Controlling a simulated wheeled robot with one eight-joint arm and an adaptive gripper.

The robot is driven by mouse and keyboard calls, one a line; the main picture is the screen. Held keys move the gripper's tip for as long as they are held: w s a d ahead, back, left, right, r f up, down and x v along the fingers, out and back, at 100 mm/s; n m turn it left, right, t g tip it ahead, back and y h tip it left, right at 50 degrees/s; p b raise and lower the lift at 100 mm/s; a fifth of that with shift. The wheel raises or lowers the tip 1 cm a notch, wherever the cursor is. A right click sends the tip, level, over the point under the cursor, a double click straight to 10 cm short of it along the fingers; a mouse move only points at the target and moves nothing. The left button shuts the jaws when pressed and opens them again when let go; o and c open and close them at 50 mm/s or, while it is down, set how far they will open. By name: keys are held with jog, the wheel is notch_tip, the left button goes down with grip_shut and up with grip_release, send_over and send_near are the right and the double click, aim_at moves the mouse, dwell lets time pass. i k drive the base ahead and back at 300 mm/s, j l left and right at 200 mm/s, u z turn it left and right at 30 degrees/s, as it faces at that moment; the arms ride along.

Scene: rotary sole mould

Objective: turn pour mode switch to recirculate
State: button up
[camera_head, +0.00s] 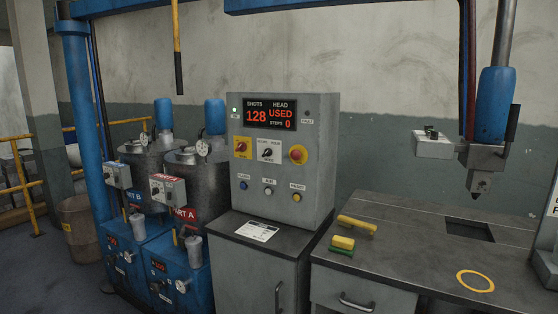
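The grey control cabinet (315,180) stands in the middle of the view. On its front is a small black rotary switch (268,152) on a white plate, in the middle of the upper row of controls. I take it for the pour mode switch, but its lettering is too small to read surely and its pointer's setting is unclear. Left of it is a knob on a yellow plate (241,147). Right of it is a red mushroom button (297,154). Above is a display (270,114) reading SHOTS 128 and HEAD USED. My gripper is not in view.
Push buttons (268,190) sit below the switch. The lower cabinet top (270,230) holds a paper sheet. A dark bench (400,240) with yellow items and a yellow ring stands right, under a hanging pour head (483,160). Metal tanks (185,180) stand left.

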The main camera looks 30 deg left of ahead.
aim_at(267, 152)
jog(key=u, duration=1.3)
